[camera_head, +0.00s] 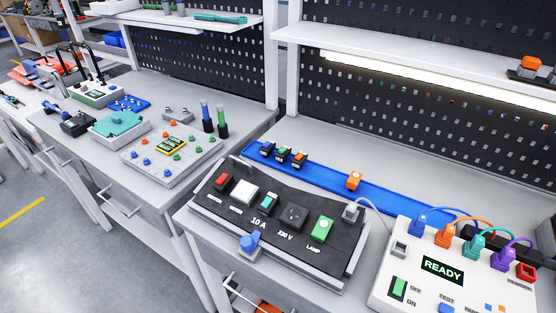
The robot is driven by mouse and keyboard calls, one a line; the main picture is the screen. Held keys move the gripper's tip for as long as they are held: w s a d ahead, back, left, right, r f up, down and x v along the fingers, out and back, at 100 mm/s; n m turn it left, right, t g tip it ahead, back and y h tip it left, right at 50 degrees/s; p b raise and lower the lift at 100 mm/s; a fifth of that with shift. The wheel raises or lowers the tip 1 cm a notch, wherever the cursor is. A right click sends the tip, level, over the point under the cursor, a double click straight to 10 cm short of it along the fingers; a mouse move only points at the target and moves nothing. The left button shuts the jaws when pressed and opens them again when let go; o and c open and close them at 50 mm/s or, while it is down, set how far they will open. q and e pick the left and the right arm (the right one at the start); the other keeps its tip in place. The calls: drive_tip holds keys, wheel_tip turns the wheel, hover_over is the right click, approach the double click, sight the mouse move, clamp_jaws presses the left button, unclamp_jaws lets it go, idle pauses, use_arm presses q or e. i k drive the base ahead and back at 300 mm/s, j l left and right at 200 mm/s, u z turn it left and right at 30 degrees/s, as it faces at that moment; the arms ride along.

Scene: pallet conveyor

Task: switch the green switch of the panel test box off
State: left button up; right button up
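The white test box (372,292) stands at the lower right, cut by the bottom edge of the picture. I cannot tell which end is pressed in. Another green rocker (322,229) sits above the word LAMP on the dark sloping panel (270,243) to the left. Neither of my grippers is in view.
Blue, orange, teal and purple plugs with cables (475,244) stand along the test box's back edge. A grey plug (351,210) on the dark panel has a cable running toward the box. A blue tray (325,179) lies behind.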

sight(397, 290)
drive_tip(key=z, duration=1.45)
